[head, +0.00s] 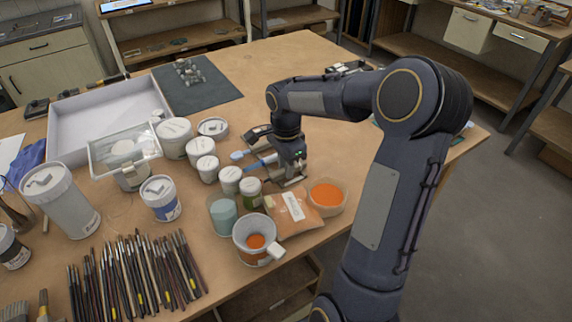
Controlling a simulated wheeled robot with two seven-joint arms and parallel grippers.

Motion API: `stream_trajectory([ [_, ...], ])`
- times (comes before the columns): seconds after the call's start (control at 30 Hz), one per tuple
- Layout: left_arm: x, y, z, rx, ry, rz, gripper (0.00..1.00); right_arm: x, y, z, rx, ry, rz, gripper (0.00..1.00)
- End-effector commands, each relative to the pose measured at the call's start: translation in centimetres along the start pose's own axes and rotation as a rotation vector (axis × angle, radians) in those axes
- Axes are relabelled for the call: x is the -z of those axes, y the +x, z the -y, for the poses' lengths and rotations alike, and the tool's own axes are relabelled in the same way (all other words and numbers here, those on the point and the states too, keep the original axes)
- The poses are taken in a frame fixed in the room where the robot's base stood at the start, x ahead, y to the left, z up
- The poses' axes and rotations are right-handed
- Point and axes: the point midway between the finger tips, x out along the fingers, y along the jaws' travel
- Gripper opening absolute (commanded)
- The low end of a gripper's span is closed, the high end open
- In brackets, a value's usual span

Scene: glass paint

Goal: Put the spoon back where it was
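My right gripper (268,158) is low over the table among the small white jars and the orange pigment. A light blue spoon-like piece (239,155) shows at its left side, with a darker blue strip (256,165) just below. Their right ends run in against the gripper, so I cannot tell whether it grips either one or whether they are one tool. The gap between the fingers is too small and covered to read. My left gripper is not in view.
An orange powder bowl (327,196), a pigment bag (293,210) and a white mug (257,240) stand close in front of the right gripper. White jars (207,168) crowd its left. Several brushes (135,270) lie front left. The table behind, near the dark mat (200,88), is fairly clear.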

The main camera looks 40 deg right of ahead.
Motion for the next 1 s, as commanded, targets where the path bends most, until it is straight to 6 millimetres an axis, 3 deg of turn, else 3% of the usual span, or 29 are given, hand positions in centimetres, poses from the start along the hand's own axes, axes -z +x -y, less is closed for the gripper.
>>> stream_trajectory([
  [0.17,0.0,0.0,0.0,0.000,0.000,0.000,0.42,0.0,0.0,0.0,0.000,0.000,0.000,0.45],
  [0.47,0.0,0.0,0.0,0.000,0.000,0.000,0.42,0.0,-0.3,0.0,0.001,0.000,0.000,0.45],
  [0.8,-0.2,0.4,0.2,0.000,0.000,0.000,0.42,0.0,-5.5,0.1,0.005,0.000,0.000,0.45],
  [1.0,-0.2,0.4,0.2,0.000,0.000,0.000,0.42,0.0,-7.6,0.0,0.002,0.000,0.000,0.45],
])
